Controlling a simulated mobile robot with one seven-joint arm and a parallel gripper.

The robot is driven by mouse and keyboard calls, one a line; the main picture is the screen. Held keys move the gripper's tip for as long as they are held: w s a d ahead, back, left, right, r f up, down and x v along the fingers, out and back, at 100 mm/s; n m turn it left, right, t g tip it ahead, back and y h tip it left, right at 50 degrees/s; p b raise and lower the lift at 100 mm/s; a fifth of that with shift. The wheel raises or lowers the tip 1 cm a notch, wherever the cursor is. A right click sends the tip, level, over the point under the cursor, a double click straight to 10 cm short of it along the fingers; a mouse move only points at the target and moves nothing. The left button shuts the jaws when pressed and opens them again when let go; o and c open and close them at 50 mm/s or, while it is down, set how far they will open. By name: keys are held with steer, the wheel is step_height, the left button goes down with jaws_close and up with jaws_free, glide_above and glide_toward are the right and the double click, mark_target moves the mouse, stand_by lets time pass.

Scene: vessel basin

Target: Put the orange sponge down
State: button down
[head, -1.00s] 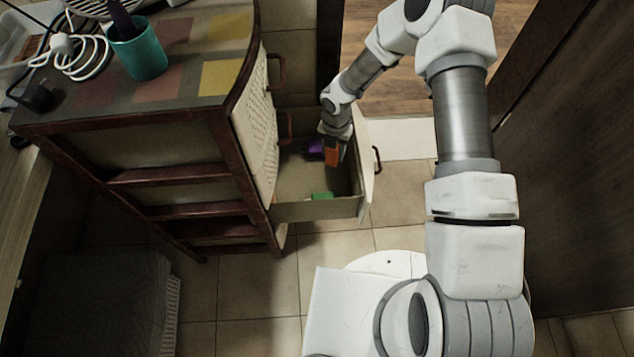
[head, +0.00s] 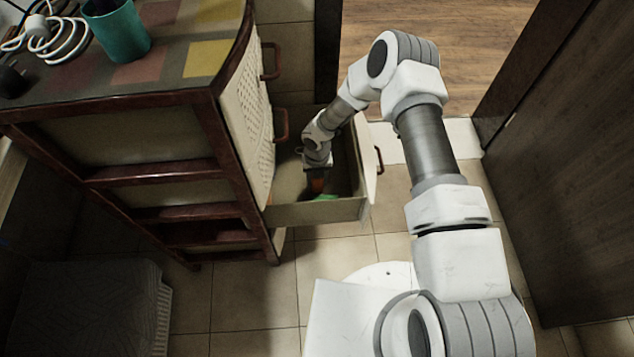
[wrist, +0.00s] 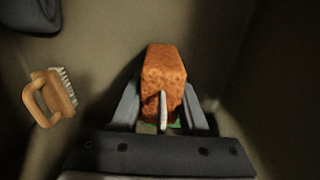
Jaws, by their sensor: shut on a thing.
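The orange sponge (wrist: 165,68) stands out between the two fingers of my gripper (wrist: 163,98) in the wrist view. My gripper is shut on it. In the head view my gripper (head: 317,172) reaches down into the open drawer (head: 312,213), and the sponge (head: 318,186) shows as a small orange patch below it. A bit of something green (head: 326,197) lies close beside the sponge in the drawer, and green also shows by the fingers in the wrist view. I cannot tell whether the sponge touches the drawer floor.
A wooden-handled brush (wrist: 50,97) lies left in the wrist view, with a dark object (wrist: 33,14) in the corner. The drawer's walls surround my gripper. The cabinet (head: 165,130) stands left, with a teal cup (head: 122,35) on top. A dark door (head: 565,150) is at the right.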

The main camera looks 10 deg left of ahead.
steer(key=shift+f, duration=0.5)
steer(key=shift+f, duration=0.2)
steer(key=shift+c, duration=2.1)
jaws_free()
